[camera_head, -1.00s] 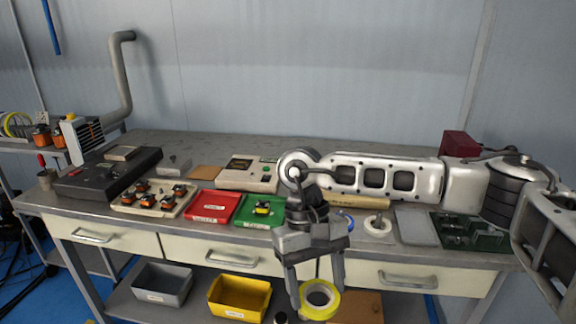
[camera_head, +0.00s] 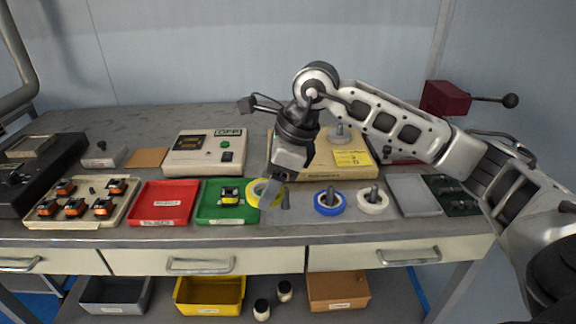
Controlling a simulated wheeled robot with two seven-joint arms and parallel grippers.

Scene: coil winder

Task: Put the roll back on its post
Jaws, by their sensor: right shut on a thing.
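My right gripper (camera_head: 268,196) is shut on the yellow roll (camera_head: 254,191), a ring of yellow tape. It holds the roll over the front of the bench, at the right edge of the green tray. A dark bare post (camera_head: 286,200) stands just right of the fingers. The roll is beside this post, not around it. The fingers hide part of the roll, and its exact height is hard to tell. A blue roll (camera_head: 318,205) and a white roll (camera_head: 363,204) sit around their posts further right. My left gripper is not in view.
The green tray (camera_head: 208,215) with a small part, the red tray (camera_head: 145,208) and a parts tray (camera_head: 38,220) stand to the left. A cream winder base (camera_head: 312,168) is behind. A grey flat tray (camera_head: 412,196) and a green board (camera_head: 450,186) lie to the right.

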